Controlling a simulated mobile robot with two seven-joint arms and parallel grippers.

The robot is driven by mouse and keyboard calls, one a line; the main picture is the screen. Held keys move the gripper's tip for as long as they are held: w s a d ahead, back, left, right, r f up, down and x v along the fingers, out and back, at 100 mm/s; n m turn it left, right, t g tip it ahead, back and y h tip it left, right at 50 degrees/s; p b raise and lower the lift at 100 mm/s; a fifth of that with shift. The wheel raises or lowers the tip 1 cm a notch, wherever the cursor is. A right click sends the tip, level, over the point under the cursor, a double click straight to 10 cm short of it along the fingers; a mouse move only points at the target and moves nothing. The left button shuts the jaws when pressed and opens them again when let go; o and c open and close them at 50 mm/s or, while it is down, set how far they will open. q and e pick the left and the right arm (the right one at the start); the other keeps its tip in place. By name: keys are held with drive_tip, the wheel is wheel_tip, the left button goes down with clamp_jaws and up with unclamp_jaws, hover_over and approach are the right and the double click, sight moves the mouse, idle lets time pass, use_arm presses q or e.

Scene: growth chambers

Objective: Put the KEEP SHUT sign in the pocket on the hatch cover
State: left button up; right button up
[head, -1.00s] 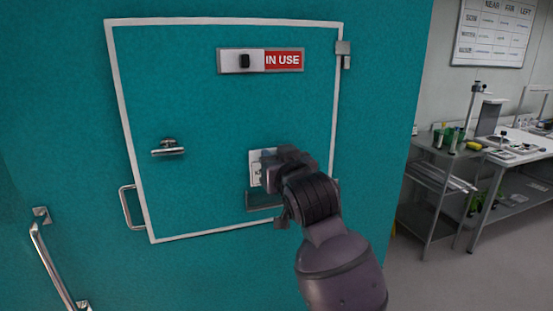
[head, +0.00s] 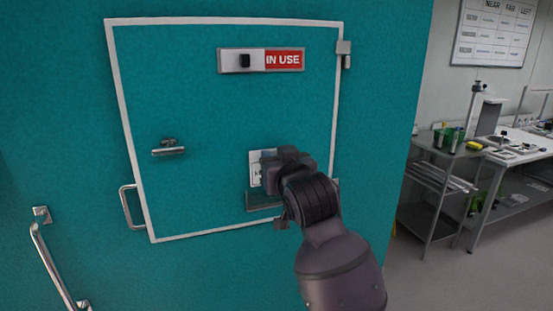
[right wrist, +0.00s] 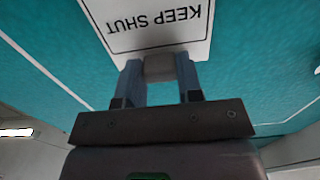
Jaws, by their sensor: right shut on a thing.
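The KEEP SHUT sign (head: 255,172) is white with black lettering. It stands in front of the hatch cover (head: 215,110), partly hidden by my right gripper (head: 268,172). In the right wrist view the sign (right wrist: 150,40) reads upside down. There my right gripper (right wrist: 160,75) is shut on a small grey block at the sign's edge. The grey pocket (head: 262,204) is low on the hatch cover, just under the sign, its right part hidden behind my gripper. I cannot tell whether the sign's lower edge is inside it. My left gripper is not in view.
The teal hatch cover has a white border, a T-shaped handle (head: 168,147) and an IN USE slider (head: 261,61) above. Bar handles (head: 130,207) (head: 55,262) are at the left. A metal trolley (head: 440,180) and benches stand at the right, with open floor before them.

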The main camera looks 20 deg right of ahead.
drive_tip(key=shift+f, duration=2.4)
idle(2.2)
drive_tip(key=o, duration=1)
drive_tip(key=shift+s, duration=0.15)
drive_tip(key=shift+s+d, duration=0.1)
drive_tip(key=shift+s, duration=3.5)
